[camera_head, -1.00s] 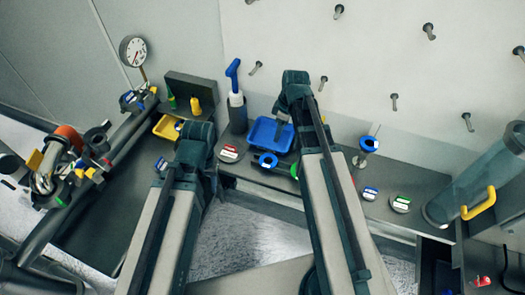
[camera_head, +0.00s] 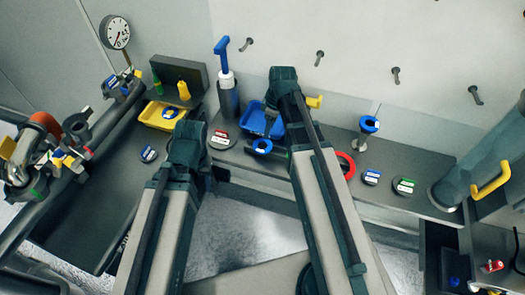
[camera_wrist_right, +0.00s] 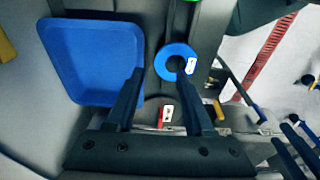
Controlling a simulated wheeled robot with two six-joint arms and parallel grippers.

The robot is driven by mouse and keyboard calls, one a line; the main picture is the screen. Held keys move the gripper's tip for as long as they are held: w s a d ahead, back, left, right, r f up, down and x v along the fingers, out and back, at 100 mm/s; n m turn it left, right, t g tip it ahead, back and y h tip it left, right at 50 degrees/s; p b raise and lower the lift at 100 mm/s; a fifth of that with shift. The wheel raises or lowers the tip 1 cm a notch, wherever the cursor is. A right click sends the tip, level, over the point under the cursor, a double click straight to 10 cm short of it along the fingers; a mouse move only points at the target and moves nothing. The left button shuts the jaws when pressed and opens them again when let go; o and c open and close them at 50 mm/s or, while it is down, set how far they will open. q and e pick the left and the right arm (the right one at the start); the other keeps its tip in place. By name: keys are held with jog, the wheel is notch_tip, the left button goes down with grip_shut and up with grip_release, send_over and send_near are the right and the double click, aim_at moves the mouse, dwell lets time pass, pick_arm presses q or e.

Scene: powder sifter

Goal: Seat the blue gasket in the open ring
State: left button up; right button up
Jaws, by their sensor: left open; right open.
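A blue ring with a white tag (camera_head: 262,146), seemingly the gasket, lies on the dark bench just in front of the blue tray. The right wrist view shows the blue ring (camera_wrist_right: 170,50) beyond and between my right fingertips, apart from them. My right gripper (camera_wrist_right: 161,76) is open and empty. In the head view its fingers are hidden by its arm. My left gripper (camera_head: 187,142) is over the bench left of the blue ring, its fingers hidden from the head camera. A pipe assembly (camera_head: 45,150) with dark ring-shaped fittings is at the far left. I cannot tell which ring is the open one.
The blue tray (camera_head: 253,119) looks empty. A yellow tray (camera_head: 152,114) holds another blue-marked piece. Discs with red (camera_head: 221,140), blue (camera_head: 371,177) and green (camera_head: 404,186) tags lie on the bench. A red ring (camera_head: 345,168) shows beside my right arm. A clear cylinder (camera_head: 485,150) stands right.

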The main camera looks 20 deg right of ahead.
aim_at(259, 151)
jog(key=f+b, duration=0.3)
jog(key=a+f+b, duration=0.1)
jog(key=f+b, duration=0.1)
jog(key=shift+w+f, duration=0.15)
jog(key=shift+w, duration=0.1)
grip_shut()
dwell(0.4)
